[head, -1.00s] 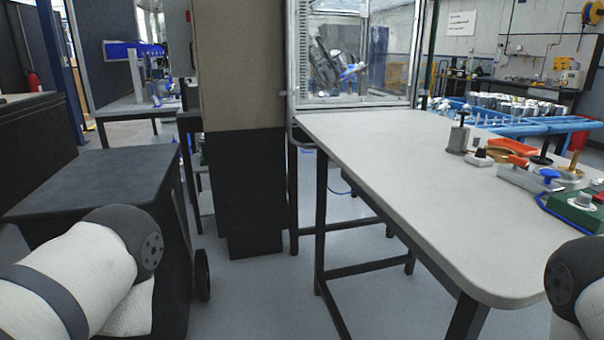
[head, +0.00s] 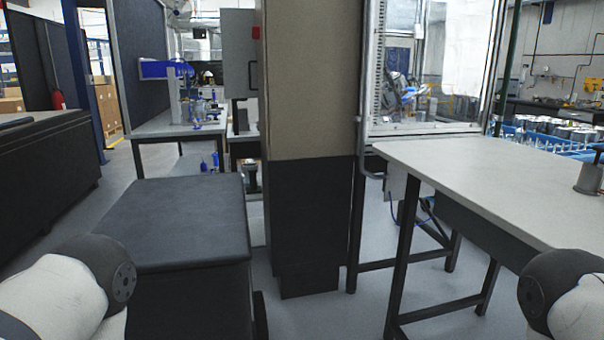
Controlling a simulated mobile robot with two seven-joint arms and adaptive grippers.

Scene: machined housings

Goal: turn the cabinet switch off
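A grey cabinet (head: 239,60) with a dark handle shows in the head view, upper middle left, partly hidden behind the tall beige and black column. A small red patch (head: 256,33) sits at its upper right edge beside the column. I cannot tell whether this patch is the switch, and no switch position can be read. Parts of both my arms show at the lower left and lower right. Neither gripper is in the picture, so both are out of sight of the cabinet.
The tall column (head: 312,100) stands in the middle. A dark cart (head: 190,215) is in front of it on the left. A white-topped table (head: 470,180) is on the right, before a glazed machine enclosure (head: 420,126). Bare floor (head: 335,310) shows between cart and table.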

